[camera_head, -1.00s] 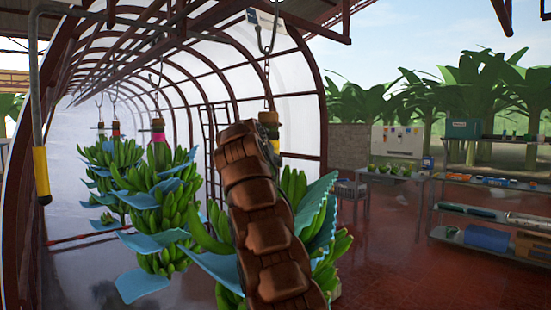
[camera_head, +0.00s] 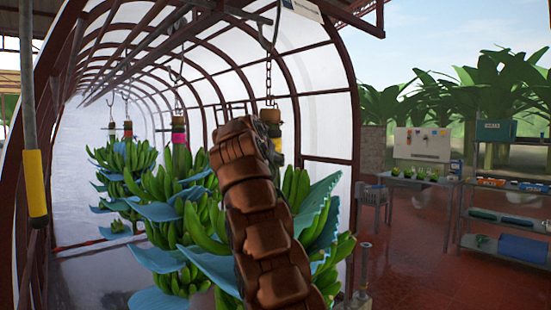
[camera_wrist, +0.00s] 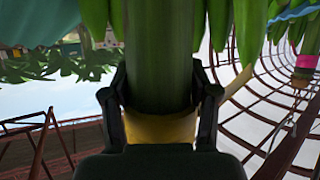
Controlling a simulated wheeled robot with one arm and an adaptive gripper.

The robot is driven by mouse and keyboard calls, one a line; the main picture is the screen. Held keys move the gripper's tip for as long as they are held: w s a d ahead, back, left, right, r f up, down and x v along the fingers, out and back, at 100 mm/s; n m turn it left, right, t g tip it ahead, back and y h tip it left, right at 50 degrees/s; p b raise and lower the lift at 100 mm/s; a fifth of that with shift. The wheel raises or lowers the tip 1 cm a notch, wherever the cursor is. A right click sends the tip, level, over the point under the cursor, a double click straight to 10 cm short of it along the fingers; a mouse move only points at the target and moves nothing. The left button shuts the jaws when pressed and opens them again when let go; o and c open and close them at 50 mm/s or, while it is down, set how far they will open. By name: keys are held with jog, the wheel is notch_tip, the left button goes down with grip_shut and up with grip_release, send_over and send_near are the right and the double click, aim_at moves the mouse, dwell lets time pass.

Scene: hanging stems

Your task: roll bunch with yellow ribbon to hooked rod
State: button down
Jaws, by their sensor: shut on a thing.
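The banana bunch (camera_head: 318,225) with the yellow ribbon (camera_head: 277,146) hangs by a chain (camera_head: 269,80) in front of me, partly hidden by my brown arm. Its ribbon also shows around the stem in the wrist view (camera_wrist: 160,130). My gripper (camera_wrist: 160,85) is shut on the thick green stem, one finger on each side. In the head view my arm mostly hides the gripper. The hooked rod (camera_head: 28,90), grey with a yellow sleeve (camera_head: 36,188), hangs upright at the far left, apart from the bunch. Its top is cut off by the picture edge.
Other bunches hang to the left, one with a pink ribbon (camera_head: 179,138) close beside mine and one with a red ribbon (camera_head: 128,129) farther back. The arched tunnel (camera_head: 345,110) surrounds them. Shelves (camera_head: 500,220) and a table (camera_head: 415,181) stand right, over open red floor (camera_head: 405,265).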

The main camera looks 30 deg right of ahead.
jog(key=w+p, duration=0.2)
jog(key=w, duration=0.1)
jog(key=w+p, duration=0.1)
jog(key=shift+w+a, duration=0.25)
jog(key=shift+a, duration=0.05)
jog(key=shift+w+a+f+p, duration=0.1)
jog(key=shift+w+f+p, duration=0.05)
jog(key=shift+w+p, duration=0.4)
